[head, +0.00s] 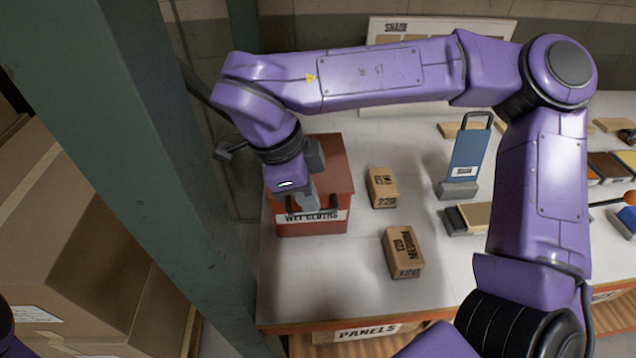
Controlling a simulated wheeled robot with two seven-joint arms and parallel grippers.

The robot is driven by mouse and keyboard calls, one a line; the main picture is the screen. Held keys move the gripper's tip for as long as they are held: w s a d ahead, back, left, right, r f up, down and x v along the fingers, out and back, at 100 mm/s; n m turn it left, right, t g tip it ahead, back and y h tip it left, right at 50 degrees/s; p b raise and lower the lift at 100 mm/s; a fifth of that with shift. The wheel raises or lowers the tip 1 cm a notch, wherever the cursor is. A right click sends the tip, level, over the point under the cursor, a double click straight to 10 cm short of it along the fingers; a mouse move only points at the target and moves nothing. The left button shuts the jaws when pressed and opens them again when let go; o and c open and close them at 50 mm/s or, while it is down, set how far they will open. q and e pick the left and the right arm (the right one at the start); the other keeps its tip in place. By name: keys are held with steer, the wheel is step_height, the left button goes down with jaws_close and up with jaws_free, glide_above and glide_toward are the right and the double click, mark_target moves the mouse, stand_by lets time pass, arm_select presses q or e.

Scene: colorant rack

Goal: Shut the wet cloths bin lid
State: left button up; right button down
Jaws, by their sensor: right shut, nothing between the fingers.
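The wet cloths bin (312,229) is a red box at the left end of the white bench, with a white "WET CLOTHS" label on its front. Its red-brown lid (333,162) lies roughly flat across the top. My right gripper (309,206) points down at the front of the lid, just above the label. It is shut and empty. It hides part of the lid and front edge, so I cannot tell whether it touches the lid or whether a small gap remains. My left gripper is out of view.
Two tan sanding blocks (403,252) (382,188) lie right of the bin. A blue handled tool (468,160) stands farther right. A green post (150,150) rises close left of the bench, with cardboard boxes (75,250) beyond it. The bench front is clear.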

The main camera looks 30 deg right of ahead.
steer(key=shift+f, duration=0.15)
steer(key=d+p+v, duration=0.1)
steer(key=p+v, duration=0.4)
steer(key=v, duration=0.9)
steer(key=shift+w+d+r, duration=0.2)
steer(key=shift+w+d, duration=0.1)
steer(key=shift+w, duration=0.05)
